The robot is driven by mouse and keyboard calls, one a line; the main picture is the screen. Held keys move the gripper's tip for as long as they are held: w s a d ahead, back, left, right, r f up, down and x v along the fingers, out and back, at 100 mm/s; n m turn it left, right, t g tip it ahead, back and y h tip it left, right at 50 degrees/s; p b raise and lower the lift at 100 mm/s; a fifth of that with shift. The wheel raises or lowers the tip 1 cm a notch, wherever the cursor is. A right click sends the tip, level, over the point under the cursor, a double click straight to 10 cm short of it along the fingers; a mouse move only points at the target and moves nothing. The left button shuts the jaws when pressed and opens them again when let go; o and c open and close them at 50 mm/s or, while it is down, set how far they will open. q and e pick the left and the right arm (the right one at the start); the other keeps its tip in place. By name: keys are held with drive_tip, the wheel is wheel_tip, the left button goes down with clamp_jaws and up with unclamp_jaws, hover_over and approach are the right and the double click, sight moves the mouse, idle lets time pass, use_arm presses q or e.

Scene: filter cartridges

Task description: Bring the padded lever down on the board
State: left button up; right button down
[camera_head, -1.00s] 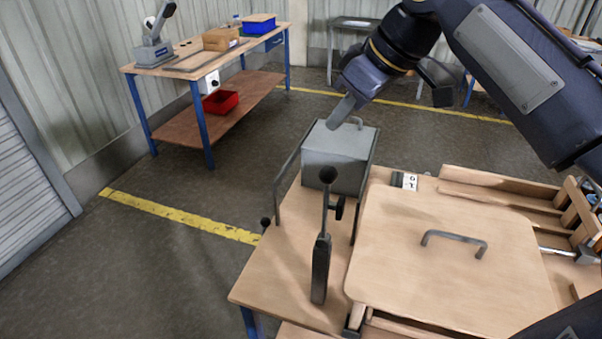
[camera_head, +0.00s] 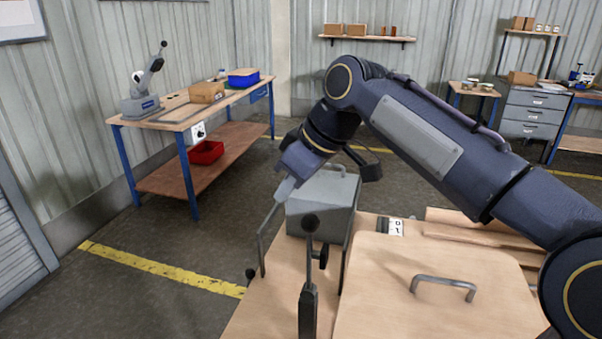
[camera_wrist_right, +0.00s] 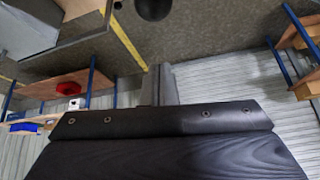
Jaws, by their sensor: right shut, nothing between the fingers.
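An upright lever with a black ball knob (camera_head: 311,222) and a thick dark lower part (camera_head: 308,310) stands at the left of the wooden board (camera_head: 390,300). The lever is raised and its lower end is cut off by the picture. The board lies flat with a grey handle (camera_head: 445,286). My right gripper (camera_head: 284,190) is shut and empty, above and left of the knob, overlapping the upper left edge of a grey box. In the right wrist view its fingertips (camera_wrist_right: 162,84) are close together, with a dark round knob (camera_wrist_right: 153,7) at the top edge. My left gripper is out of view.
The grey box (camera_head: 322,208) stands behind the lever, with a thin metal bar (camera_head: 262,240) at its left. A small black knob (camera_head: 251,273) is low beside it. A bench (camera_head: 150,120) with a lever device (camera_head: 142,100) is far left. Open floor lies between.

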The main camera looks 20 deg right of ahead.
drive_tip(key=shift+s+d+f, duration=0.45)
drive_tip(key=shift+s+f, duration=0.05)
drive_tip(key=shift+f, duration=0.3)
drive_tip(key=shift+s+d+f, duration=0.4)
drive_tip(key=shift+s+f, duration=0.05)
drive_tip(key=shift+f, duration=0.3)
